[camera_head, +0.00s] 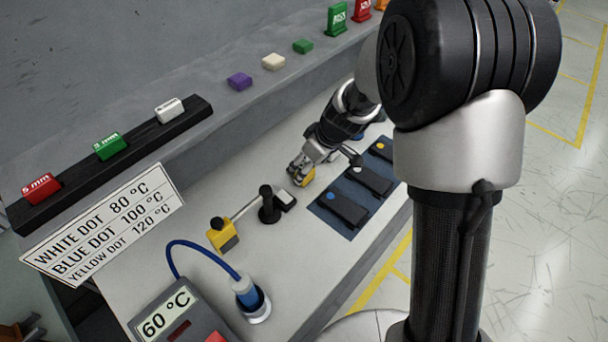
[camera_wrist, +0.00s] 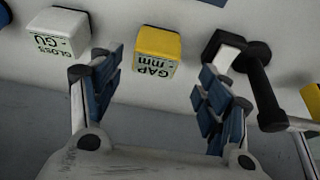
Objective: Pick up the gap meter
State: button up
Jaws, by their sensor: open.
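The gap meter (camera_wrist: 158,54) is a yellow block with a white face lettered "GAP mm", near the top middle of the wrist view. It also shows as a small yellow shape (camera_head: 309,176) in the head view, partly covered by my gripper. My gripper (camera_wrist: 160,80) is open, with its blue-padded fingers spread to the left and right below the gap meter in the wrist view. Nothing is between the pads. In the head view my gripper (camera_head: 301,171) is low over the bench beside the meter; I cannot tell whether it touches.
A white gloss meter (camera_wrist: 60,30) stands left of the gap meter. A black-handled tool (camera_head: 268,206) lies close on the other side. A blue mat (camera_head: 335,225) holds dark dotted blocks. A yellow block (camera_head: 222,237) and blue probe (camera_head: 246,290) stand nearer the front.

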aim_at(312, 175)
jog(key=x, duration=0.3)
jog(key=b+x, duration=0.1)
jog(key=shift+w+f, duration=0.25)
jog(key=shift+w, duration=0.1)
jog(key=c, duration=1.2)
